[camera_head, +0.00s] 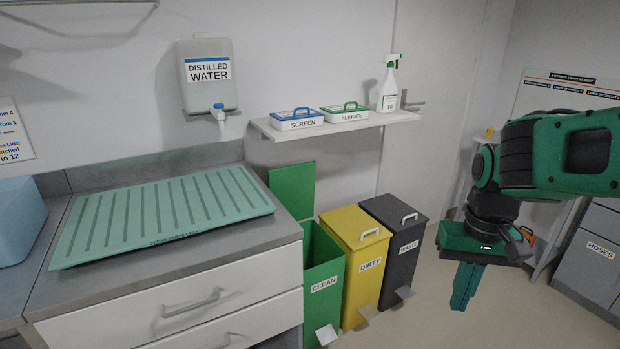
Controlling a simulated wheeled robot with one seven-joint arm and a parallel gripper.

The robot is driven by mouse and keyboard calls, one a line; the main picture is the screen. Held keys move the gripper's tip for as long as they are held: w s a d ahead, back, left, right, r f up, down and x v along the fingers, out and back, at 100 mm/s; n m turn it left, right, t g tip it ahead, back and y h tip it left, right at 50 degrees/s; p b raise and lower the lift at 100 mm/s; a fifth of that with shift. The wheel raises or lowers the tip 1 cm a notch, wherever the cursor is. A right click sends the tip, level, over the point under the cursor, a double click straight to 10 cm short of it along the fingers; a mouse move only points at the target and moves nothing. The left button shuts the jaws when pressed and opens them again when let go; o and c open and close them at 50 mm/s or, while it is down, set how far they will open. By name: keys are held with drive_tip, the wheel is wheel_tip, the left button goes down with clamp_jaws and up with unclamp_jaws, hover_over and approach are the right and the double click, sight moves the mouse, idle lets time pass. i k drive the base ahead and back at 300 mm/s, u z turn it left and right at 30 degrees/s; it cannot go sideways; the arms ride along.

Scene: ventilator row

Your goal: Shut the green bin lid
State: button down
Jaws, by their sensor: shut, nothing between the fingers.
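The green bin (323,289), labelled CLEAN, stands on the floor beside the counter, partly hidden by the drawer unit. Its green lid (292,189) stands up, open, at the back against the wall. The bin's mouth is open and a pale pedal shows at its foot. My gripper (464,290) is at the right, in front of and to the right of the grey bin, well apart from the green lid. It points down, and its fingers are shut and empty.
The yellow DIRTY bin (355,275) and the dark grey bin (397,245) stand right of the green one, lids shut. A wall shelf (345,126) with two boxes and a spray bottle (388,85) hangs above. Open floor (430,320) lies in front.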

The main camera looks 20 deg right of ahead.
sight(293, 185)
drive_tip(key=z, duration=2.05)
drive_tip(key=i, duration=1.75)
drive_tip(key=u, duration=2.35)
drive_tip(key=i, duration=0.8)
drive_tip(key=u, duration=0.05)
